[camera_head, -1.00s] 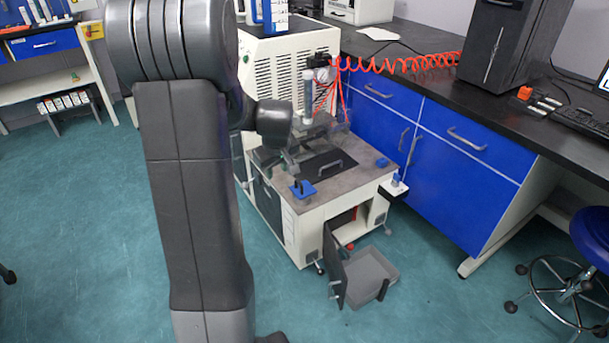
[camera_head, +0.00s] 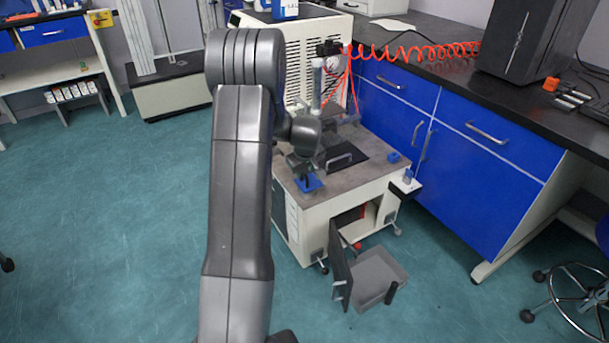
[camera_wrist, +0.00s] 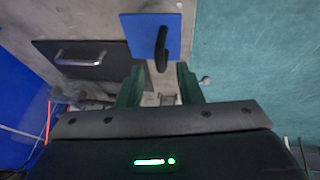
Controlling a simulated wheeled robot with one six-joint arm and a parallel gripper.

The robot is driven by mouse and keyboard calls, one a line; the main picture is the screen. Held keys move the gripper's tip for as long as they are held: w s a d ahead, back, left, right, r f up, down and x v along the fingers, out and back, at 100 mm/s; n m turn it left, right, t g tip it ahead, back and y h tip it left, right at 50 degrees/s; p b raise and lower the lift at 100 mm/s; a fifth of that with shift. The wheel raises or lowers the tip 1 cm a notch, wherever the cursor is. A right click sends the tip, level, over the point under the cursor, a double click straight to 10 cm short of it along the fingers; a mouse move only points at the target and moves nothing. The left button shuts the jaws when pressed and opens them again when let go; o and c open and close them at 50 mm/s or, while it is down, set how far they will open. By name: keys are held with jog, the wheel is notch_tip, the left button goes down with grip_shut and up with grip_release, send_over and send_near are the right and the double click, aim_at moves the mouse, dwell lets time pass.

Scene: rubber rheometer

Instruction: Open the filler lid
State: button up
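A square blue lid with a black handle lies on the machine's grey top, near its front left corner in the head view (camera_head: 314,186). It also shows in the wrist view (camera_wrist: 141,36), with its black handle (camera_wrist: 162,48) upright on the picture. My gripper (camera_wrist: 159,84) is open, its two green fingers apart and nothing held. The fingertips are close to the blue lid's near edge, and the handle lies ahead of the gap between them. In the head view my gripper (camera_head: 302,165) is just above the blue lid and partly hides it.
A black panel with a metal handle (camera_head: 342,160) lies beside the blue lid. A clear column and red coiled hose (camera_head: 420,50) stand behind. A front door (camera_head: 340,270) hangs open by a grey tray (camera_head: 378,272). Blue cabinets are at the right; floor at left is clear.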

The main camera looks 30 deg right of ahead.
jog(key=shift+x, duration=1.05)
grip_shut()
jog(key=shift+r, duration=0.15)
